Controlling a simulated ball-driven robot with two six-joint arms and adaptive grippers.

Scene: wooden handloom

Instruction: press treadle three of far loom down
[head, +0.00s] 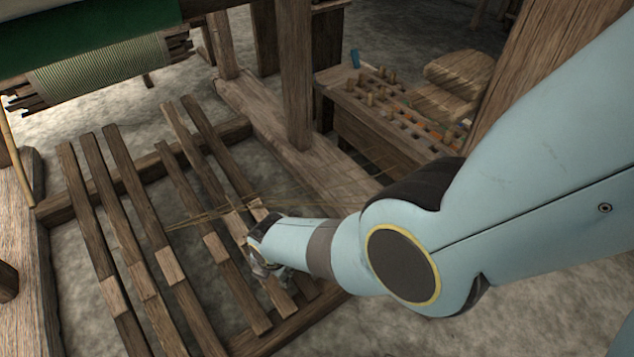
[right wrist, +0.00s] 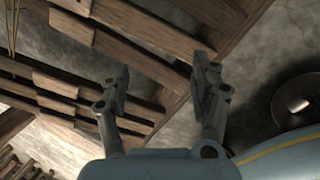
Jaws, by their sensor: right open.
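Several long wooden treadles lie side by side in a floor frame under the far loom in the head view. No numbers show on them; the third from the left (head: 134,194) is a dark slat with a paler block on it. My right gripper (head: 268,268) reaches in from the right over the near part of the rightmost treadles and partly hides them. In the right wrist view its two fingers (right wrist: 160,88) are spread and empty, with treadles (right wrist: 58,86) beyond them. I cannot tell whether the gripper touches a treadle. My left gripper is out of view.
A loom post (head: 295,75) stands on a floor beam right of the treadles. A wooden bench with pegs (head: 375,95) is at the back right. The cloth roll (head: 95,65) hangs above at upper left. Thin cords cross the treadles near my gripper.

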